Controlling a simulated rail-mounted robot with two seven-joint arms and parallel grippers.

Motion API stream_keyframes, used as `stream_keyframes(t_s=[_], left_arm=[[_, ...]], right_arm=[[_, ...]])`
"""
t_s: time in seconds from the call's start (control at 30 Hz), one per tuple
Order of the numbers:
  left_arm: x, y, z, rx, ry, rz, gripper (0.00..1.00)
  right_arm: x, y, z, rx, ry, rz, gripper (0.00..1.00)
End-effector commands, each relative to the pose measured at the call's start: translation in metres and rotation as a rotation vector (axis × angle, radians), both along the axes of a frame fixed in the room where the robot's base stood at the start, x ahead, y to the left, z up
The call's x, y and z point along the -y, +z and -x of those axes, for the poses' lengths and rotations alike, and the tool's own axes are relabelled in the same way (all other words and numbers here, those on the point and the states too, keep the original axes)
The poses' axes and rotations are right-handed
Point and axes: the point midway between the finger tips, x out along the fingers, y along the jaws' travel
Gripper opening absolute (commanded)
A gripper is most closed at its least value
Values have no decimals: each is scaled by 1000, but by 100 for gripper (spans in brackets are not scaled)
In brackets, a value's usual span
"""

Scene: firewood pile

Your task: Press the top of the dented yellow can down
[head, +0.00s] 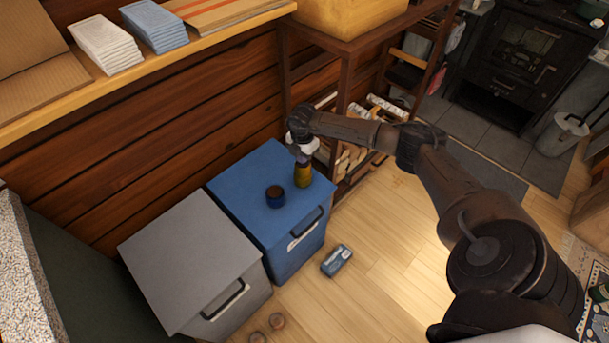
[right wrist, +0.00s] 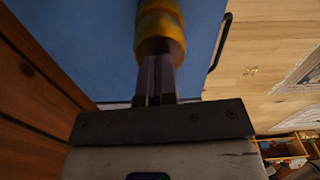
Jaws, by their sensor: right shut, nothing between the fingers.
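The yellow can (head: 303,176) stands upright on the lid of a blue box (head: 252,168). Its side looks pinched in, with a narrower middle. My right gripper (head: 302,157) points down right at the top of the can, with its fingers shut and empty. In the right wrist view the shut fingertips (right wrist: 156,62) meet the near end of the yellow can (right wrist: 160,28). I cannot tell whether they press on it or only hover close. The fingers partly hide the can's top. My left gripper is not in view.
A grey box (head: 190,255) stands beside the blue box. A shelf rack (head: 340,105) rises close behind my right wrist. A blue packet (head: 337,260) lies on the open wooden floor.

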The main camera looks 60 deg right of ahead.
Motion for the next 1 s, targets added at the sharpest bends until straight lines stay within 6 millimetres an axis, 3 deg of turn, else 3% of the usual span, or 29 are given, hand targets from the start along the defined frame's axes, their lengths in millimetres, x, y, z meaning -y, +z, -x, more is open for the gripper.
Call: stream_keyframes(t_s=[0.47, 1.0], left_arm=[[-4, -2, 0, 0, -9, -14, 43], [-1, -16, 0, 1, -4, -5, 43]], right_arm=[[0, -4, 0, -1, 0, 0, 0], [0, -36, 1, -3, 0, 1, 0]])
